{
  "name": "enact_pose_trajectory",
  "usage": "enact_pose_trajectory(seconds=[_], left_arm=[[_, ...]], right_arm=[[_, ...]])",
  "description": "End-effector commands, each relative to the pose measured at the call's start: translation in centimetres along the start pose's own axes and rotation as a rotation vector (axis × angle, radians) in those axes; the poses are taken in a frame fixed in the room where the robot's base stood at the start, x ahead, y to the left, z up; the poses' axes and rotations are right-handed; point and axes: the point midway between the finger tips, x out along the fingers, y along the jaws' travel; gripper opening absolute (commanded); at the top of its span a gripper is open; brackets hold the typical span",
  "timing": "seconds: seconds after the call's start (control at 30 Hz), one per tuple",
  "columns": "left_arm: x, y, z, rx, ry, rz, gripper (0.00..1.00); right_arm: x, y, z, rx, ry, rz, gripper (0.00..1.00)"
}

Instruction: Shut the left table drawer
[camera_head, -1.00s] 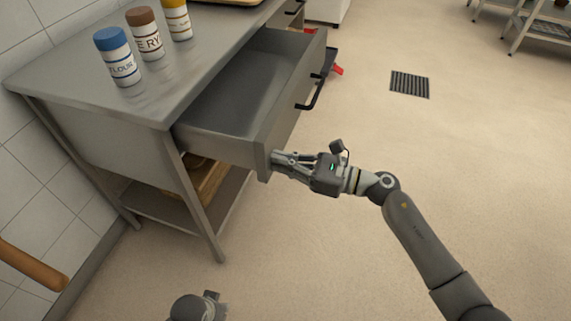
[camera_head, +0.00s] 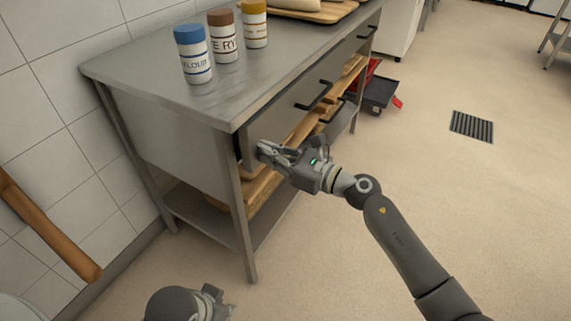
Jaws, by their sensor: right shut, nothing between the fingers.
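The left table drawer (camera_head: 290,112) is in the steel table (camera_head: 150,78), and its grey front now sits close to the table frame. A narrow dark gap shows at its near end, so I cannot tell if it is fully flush. Its black handle (camera_head: 314,96) faces the room. My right gripper (camera_head: 264,150) is shut and empty, with its fingertips at the near lower end of the drawer front, apparently touching it. My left gripper (camera_head: 216,300) is partly in view at the bottom edge; its fingers are not clear.
Blue, brown and yellow-lidded jars (camera_head: 223,36) stand on the table, with a wooden tray (camera_head: 335,16) behind. Wooden items (camera_head: 262,190) lie on the lower shelf. A red and black cart (camera_head: 380,92) stands beyond. Floor to the right, with a drain grate (camera_head: 472,127), is clear.

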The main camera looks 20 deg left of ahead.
Motion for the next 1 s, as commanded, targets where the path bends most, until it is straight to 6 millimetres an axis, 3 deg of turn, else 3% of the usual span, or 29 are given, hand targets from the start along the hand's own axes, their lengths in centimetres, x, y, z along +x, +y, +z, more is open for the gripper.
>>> enact_pose_trajectory(seconds=[0.2, 0.4, 1.0], left_arm=[[1.1, 0.1, 0.2, 0.0, 0.007, 0.0, 0.21], [1.2, 0.4, -2.9, 0.004, 0.137, 0.007, 0.21], [1.2, 0.5, -3.9, 0.006, 0.18, 0.008, 0.21]], right_arm=[[2.2, 0.0, -0.2, 0.0, 0.0, 0.0, 0.0], [3.2, 0.0, -0.1, 0.001, 0.0, 0.0, 0.0], [3.8, 0.0, 0.3, -0.001, -0.005, -0.002, 0.0]])
